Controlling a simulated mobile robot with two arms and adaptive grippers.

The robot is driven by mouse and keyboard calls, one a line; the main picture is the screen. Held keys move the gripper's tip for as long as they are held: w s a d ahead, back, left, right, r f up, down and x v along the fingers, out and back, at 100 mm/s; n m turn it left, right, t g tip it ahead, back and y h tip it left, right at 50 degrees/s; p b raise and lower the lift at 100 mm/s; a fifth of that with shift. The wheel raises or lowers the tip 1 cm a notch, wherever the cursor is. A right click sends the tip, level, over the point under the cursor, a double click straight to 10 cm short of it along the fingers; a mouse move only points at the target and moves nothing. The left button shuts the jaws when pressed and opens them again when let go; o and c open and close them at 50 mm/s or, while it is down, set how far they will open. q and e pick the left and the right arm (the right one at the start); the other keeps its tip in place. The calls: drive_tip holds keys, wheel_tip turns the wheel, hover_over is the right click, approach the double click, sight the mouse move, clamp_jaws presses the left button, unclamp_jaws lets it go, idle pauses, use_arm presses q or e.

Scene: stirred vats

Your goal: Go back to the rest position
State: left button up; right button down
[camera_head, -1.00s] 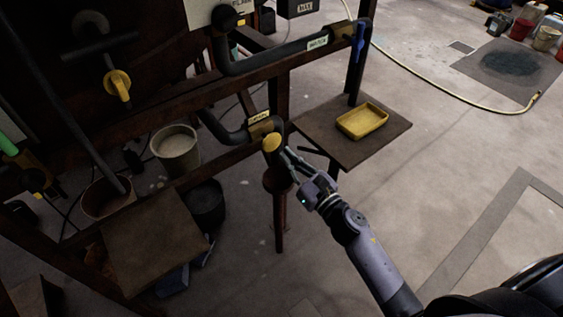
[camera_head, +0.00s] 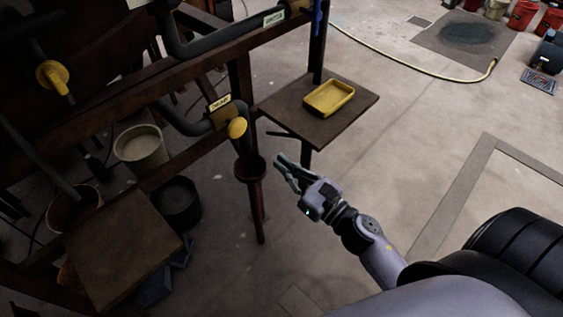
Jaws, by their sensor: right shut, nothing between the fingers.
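My right gripper (camera_head: 281,165) is in the middle of the head view, at the end of my right arm, which comes in from the lower right. It is shut and empty, with its fingers pointing up and to the left. It is apart from the yellow valve knob (camera_head: 237,128) on the labelled pipe (camera_head: 184,122), in the picture to the right of and below that knob. A rusty funnel cup (camera_head: 250,168) on a post lies just left of the fingertips. My left gripper is not in view.
A dark shelf (camera_head: 345,106) with a yellow tray (camera_head: 329,98) stands above my gripper in the picture. Buckets, such as a pale one (camera_head: 141,149), stand under the frame at left. A yellow hose (camera_head: 430,75) crosses the floor. Bare floor lies right of the shelf.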

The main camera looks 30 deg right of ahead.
drive_tip(key=s+d+f+m+g+h, duration=0.1)
drive_tip(key=s+f+m+g+h, duration=0.15)
drive_tip(key=f+m, duration=0.65)
drive_tip(key=s+d+f+m+g+h, duration=0.1)
drive_tip(key=s+d+f+m+g, duration=0.3)
drive_tip(key=f, duration=1)
drive_tip(key=s+a+f+m+g+h, duration=0.1)
drive_tip(key=f+m+h, duration=0.1)
drive_tip(key=f+m, duration=0.7)
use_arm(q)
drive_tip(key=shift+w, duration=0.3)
use_arm(e)
drive_tip(key=s+f+m+g, duration=0.5)
drive_tip(key=s+f+m, duration=0.2)
drive_tip(key=s+f, duration=0.4)
drive_tip(key=s+f+m+g, duration=0.4)
drive_tip(key=s+f+m, duration=0.4)
drive_tip(key=s, duration=1.1)
wheel_tip(320, 180, down, 3)
drive_tip(key=shift+a+f+g+h, duration=0.15)
drive_tip(key=shift+a+g+h, duration=0.2)
drive_tip(key=shift+a, duration=0.1)
